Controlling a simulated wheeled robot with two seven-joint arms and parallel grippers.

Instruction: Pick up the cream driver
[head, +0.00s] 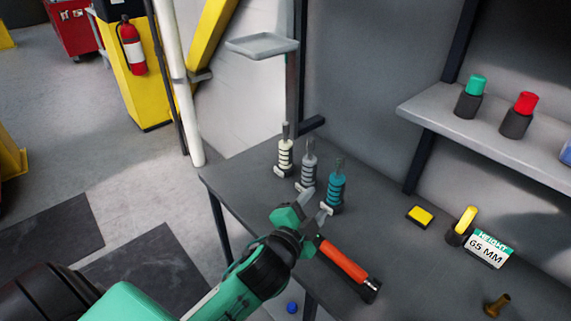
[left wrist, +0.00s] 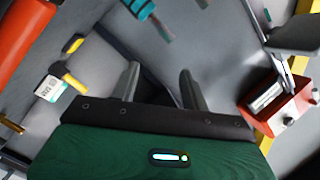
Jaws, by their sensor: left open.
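The cream driver (head: 285,157) stands upright near the far left corner of the dark table, leftmost in a row of three. The grey driver (head: 308,172) and the teal driver (head: 336,188) stand to its right, closer to me. My left gripper (head: 314,207) is open and empty, just on the near side of the grey and teal drivers and apart from the cream one. In the left wrist view its two fingers (left wrist: 161,88) are spread with nothing between them. A teal driver (left wrist: 145,10) shows at that view's top edge; I cannot make out the cream driver there. My right gripper is not in view.
An orange-handled tool (head: 343,260) lies on the table right of my left gripper. A yellow block (head: 420,216), a yellow-handled item (head: 464,226) and a "65 MM" sign (head: 488,249) are farther right. A small grey tray (head: 262,46) on a post rises behind the drivers.

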